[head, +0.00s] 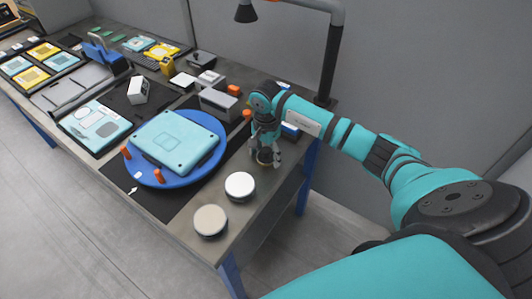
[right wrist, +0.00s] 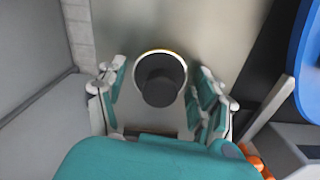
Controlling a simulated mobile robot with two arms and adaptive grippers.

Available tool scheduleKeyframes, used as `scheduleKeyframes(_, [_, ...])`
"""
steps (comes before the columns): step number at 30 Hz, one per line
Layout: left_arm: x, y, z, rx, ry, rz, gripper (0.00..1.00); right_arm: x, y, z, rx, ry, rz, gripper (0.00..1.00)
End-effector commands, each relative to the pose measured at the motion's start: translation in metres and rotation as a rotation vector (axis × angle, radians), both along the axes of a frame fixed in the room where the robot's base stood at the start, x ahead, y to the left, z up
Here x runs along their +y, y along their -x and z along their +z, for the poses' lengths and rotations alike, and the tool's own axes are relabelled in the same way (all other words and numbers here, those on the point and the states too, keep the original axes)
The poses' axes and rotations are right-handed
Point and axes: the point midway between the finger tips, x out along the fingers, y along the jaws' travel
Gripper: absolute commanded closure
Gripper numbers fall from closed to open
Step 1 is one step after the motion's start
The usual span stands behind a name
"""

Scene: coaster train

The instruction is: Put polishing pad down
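The polishing pad (right wrist: 161,79) has a round black knob and a thin pale yellow rim. In the right wrist view it lies between the fingers of my right gripper (right wrist: 160,95), with gaps visible beside the knob. The right gripper (head: 265,157) points down at the right end of the table in the head view, and its fingers are spread. The pad (head: 264,156) shows small and partly hidden between them, at or very near the tabletop. My left gripper is not in view.
A white-topped disc (head: 240,185) and a beige-topped disc (head: 210,220) stand near the table's front right. A blue round turntable (head: 150,181) carries a teal case (head: 175,142). A grey box (head: 218,104) stands behind. A wall backs the table.

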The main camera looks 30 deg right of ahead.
Motion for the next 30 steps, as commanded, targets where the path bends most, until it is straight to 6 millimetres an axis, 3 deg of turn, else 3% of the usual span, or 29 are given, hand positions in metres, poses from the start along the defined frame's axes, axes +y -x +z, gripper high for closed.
scheduleKeyframes(12, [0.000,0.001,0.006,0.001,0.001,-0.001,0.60,0.000,0.000,0.006,0.000,-0.001,0.000,0.22])
scheduleKeyframes(14, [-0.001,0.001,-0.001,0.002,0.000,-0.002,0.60,0.000,-0.001,0.009,-0.003,0.001,0.001,0.22])
scheduleKeyframes(30, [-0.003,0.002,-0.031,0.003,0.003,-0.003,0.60,0.000,-0.001,0.111,-0.003,0.000,-0.001,0.22])
